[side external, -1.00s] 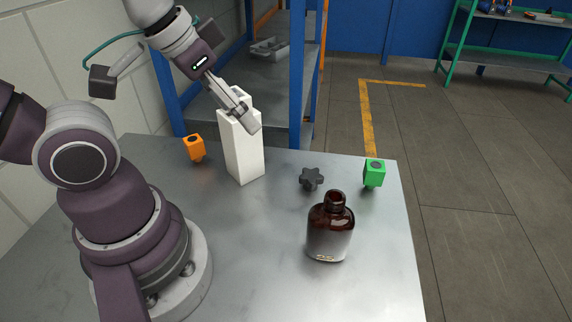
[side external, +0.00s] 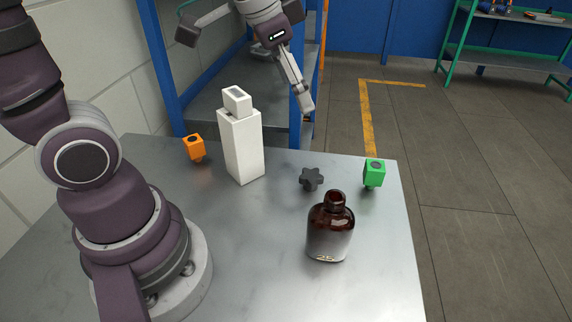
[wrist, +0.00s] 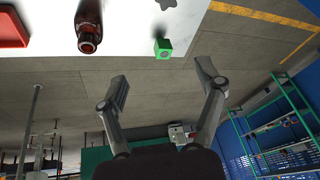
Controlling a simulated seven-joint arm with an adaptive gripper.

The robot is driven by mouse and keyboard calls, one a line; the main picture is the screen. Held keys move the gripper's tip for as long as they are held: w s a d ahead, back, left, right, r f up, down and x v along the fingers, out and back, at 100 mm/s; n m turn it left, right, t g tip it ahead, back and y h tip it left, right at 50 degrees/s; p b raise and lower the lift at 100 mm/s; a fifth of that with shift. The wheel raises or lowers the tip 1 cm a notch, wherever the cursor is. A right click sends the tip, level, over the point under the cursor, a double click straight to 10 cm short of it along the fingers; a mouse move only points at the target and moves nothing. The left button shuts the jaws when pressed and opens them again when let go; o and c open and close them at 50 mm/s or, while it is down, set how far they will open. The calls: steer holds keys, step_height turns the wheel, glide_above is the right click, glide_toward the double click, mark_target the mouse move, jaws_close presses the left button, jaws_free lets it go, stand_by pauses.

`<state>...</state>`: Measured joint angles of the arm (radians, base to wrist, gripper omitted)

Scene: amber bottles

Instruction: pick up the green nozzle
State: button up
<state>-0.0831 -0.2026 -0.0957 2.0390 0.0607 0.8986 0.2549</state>
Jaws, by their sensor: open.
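The green nozzle (side external: 374,173) is a small green block with a dark round opening on top and a narrow dark foot. It stands near the far right edge of the table (side external: 200,245). In the wrist view the green nozzle (wrist: 163,48) shows beyond the fingertips, at the table edge. My gripper (side external: 308,110) is raised above the far side of the table, to the left of the green nozzle and apart from it. In the wrist view my gripper (wrist: 162,82) has its two fingers spread wide with nothing between them.
A brown bottle (side external: 330,230) stands in front of the green nozzle. A dark star-shaped knob (side external: 312,179) lies to its left. A tall white block (side external: 242,150) and an orange nozzle (side external: 194,148) stand further left. A red tray (wrist: 12,28) shows in the wrist view. A blue-framed shelf (side external: 165,75) stands behind the table.

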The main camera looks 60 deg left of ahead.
steer(key=w+d+f+m+h, duration=0.1)
steer(key=w+f+m, duration=0.2)
steer(key=w, duration=0.4)
steer(key=m+g+h, duration=0.1)
steer(key=m, duration=0.1)
glide_toward(374, 164)
steer(key=shift+g+h, duration=0.3)
steer(key=shift+h, duration=0.1)
steer(key=x, duration=1)
steer(key=shift+w+a+f, duration=0.15)
steer(key=shift+w+f, duration=0.15)
steer(key=shift+f, duration=0.1)
steer(key=c, duration=1.1)
